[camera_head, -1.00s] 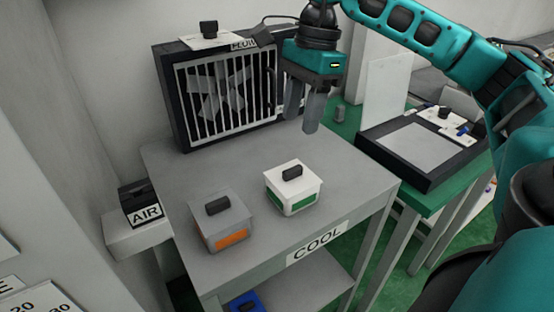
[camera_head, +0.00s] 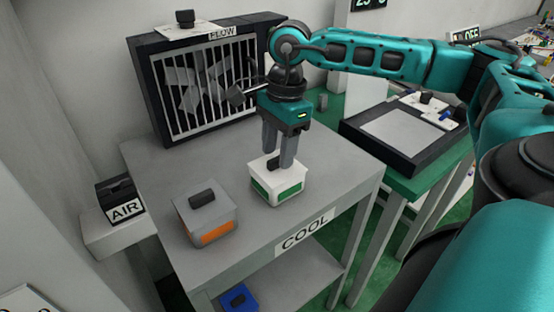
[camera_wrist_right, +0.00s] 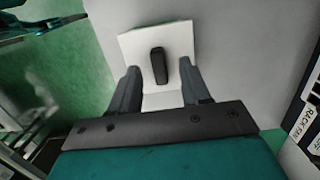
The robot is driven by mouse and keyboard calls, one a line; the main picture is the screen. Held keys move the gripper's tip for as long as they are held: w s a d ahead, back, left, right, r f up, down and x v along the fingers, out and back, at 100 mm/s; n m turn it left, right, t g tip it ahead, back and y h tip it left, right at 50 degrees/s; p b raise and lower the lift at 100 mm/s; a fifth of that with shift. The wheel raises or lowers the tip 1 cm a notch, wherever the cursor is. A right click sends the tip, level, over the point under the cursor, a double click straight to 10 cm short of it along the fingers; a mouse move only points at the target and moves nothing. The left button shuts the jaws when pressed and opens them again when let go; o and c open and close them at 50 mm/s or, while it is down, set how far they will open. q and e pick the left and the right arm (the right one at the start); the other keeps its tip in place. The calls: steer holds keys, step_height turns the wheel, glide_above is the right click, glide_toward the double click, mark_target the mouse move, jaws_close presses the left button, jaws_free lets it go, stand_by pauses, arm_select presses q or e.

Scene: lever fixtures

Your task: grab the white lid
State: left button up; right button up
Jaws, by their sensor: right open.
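The white lid (camera_head: 258,170) sits on a white box with a green panel (camera_head: 289,190), on the grey table. Its black handle (camera_head: 273,162) stands up from the middle. In the wrist view the white lid (camera_wrist_right: 180,42) and its black handle (camera_wrist_right: 159,66) show from above. My right gripper (camera_head: 278,157) is open and points down over the lid, with its fingertips close to the handle. In the wrist view my right gripper (camera_wrist_right: 160,68) has one finger on each side of the handle, with gaps on both sides. My left gripper is not in view.
A grey-lidded box with an orange panel (camera_head: 216,232) stands left of the white one. A fan unit (camera_head: 153,103) stands at the table's back. A black-framed tray (camera_head: 387,165) is on the green table at right. An AIR box (camera_head: 122,205) is at left. The grey table (camera_head: 330,163) is clear at right.

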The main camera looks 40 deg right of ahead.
steer(key=shift+f, duration=0.6)
jaws_close()
